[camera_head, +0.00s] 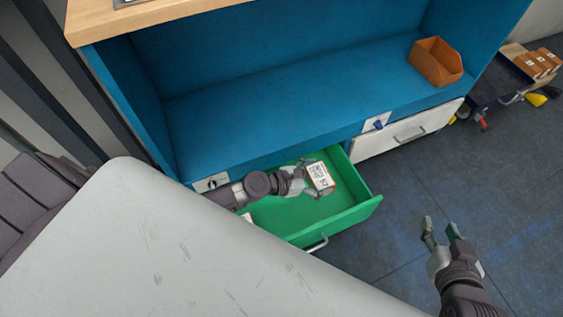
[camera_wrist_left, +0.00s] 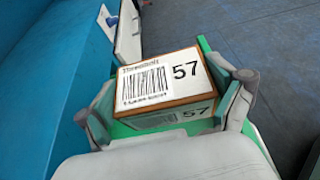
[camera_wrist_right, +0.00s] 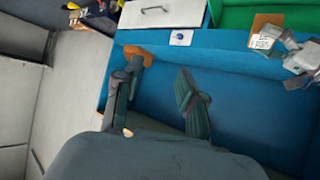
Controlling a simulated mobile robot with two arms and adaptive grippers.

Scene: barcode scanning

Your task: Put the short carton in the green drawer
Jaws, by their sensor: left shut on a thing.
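My left gripper (camera_head: 308,180) is shut on the short carton (camera_head: 320,175), a small brown box with a white barcode label, over the open green drawer (camera_head: 358,212). In the left wrist view, the carton (camera_wrist_left: 165,85) shows the number 57 between both fingers (camera_wrist_left: 170,98), with green drawer parts (camera_wrist_left: 204,46) around it. I cannot tell whether the carton touches the drawer floor. My right gripper (camera_head: 441,232) is open and empty over the floor, right of the drawer. Its spread fingers (camera_wrist_right: 160,90) show in the right wrist view.
A blue cabinet (camera_head: 270,110) with an orange bin (camera_head: 436,62) stands behind the drawer. A closed white drawer (camera_head: 405,133) is to its right. A white-grey surface (camera_head: 170,250) fills the front left. Part of another small box (camera_head: 247,217) shows at the green drawer's left.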

